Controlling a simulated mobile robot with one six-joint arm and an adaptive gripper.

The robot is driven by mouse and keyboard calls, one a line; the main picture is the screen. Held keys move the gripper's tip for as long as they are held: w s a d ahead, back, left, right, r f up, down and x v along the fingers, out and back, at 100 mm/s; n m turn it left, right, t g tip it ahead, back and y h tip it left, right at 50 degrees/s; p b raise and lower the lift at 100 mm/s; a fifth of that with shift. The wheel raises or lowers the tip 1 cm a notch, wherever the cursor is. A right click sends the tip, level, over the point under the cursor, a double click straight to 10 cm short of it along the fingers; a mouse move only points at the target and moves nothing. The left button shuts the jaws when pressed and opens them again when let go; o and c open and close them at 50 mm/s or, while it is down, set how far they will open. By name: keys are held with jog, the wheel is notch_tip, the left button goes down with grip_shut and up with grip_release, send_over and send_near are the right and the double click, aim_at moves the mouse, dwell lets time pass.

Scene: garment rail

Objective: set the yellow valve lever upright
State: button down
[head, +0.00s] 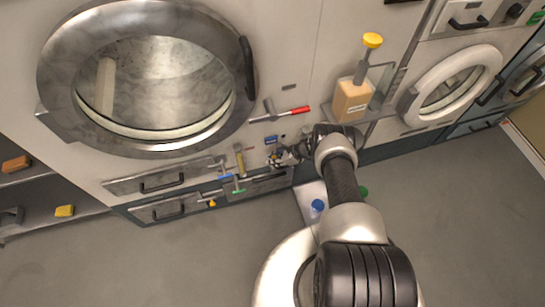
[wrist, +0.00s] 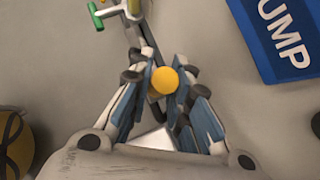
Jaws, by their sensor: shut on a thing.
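The yellow valve lever's round yellow knob (wrist: 164,80) sits between the fingertips in the wrist view. My gripper (wrist: 165,85) is shut on this knob, with a finger on each side. A grey bar shows behind and below the knob, but most of the lever is hidden by the fingers, so I cannot tell its exact tilt. In the head view my gripper (head: 279,158) is at the machine's front panel, below the small blue label, and covers the lever there.
A blue PUMP label (wrist: 285,38) is right of the fingers. A green-ended handle (wrist: 97,17) lies at upper left in the wrist view. A red-handled lever (head: 290,112) is above my gripper, a pump bottle (head: 351,100) at right. Bottles stand on the floor below.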

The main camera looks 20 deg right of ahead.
jog(key=shift+s+a+f, duration=0.1)
jog(key=shift+s+f, duration=0.05)
jog(key=c, duration=1.8)
grip_release()
jog(key=shift+d+r, duration=0.25)
jog(key=shift+r, duration=0.05)
jog(key=v, duration=1.1)
jog(key=shift+s+r, duration=0.1)
